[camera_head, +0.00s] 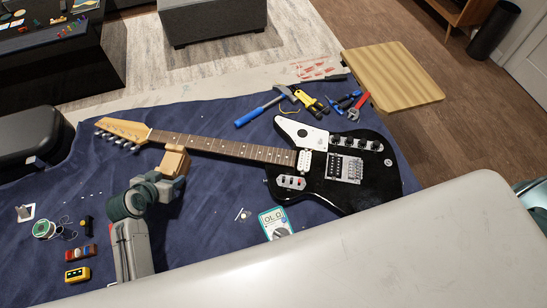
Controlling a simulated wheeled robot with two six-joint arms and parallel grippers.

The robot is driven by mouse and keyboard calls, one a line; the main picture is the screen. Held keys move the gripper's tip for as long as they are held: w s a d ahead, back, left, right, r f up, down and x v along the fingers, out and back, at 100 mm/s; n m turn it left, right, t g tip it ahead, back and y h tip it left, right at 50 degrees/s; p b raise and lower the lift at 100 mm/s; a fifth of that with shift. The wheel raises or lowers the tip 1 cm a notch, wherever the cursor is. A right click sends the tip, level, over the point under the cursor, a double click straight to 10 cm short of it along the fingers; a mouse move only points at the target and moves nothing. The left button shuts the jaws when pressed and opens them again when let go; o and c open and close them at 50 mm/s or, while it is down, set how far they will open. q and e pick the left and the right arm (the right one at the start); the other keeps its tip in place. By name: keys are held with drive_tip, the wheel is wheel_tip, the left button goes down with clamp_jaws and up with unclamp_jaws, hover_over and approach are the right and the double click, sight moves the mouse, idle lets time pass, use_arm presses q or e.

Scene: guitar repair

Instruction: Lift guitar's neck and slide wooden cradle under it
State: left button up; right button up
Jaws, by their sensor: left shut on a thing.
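The black electric guitar (345,178) lies face up on the blue cloth, its body to the right. Its neck (222,147) runs left to a light wood headstock (123,129). The wooden cradle (174,162) is a small tan block at the neck, near the headstock end. I cannot tell whether it touches the neck. My left gripper (172,180) comes from below and is shut on the cradle's near side; its fingertips are partly hidden. My right gripper is not in view.
A hammer (263,109), pliers and other tools lie beyond the guitar. A teal multimeter (275,224) lies on the near side. A solder spool (44,229) and small items lie at the left. A large pale surface fills the lower right.

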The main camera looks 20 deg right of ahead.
use_arm(q)
drive_tip(key=shift+f, duration=0.2)
idle(0.5)
drive_tip(key=o, duration=1.1)
drive_tip(key=shift+c, duration=0.2)
drive_tip(key=b+v, duration=0.1)
drive_tip(key=v, duration=1)
drive_tip(key=shift+d, duration=0.1)
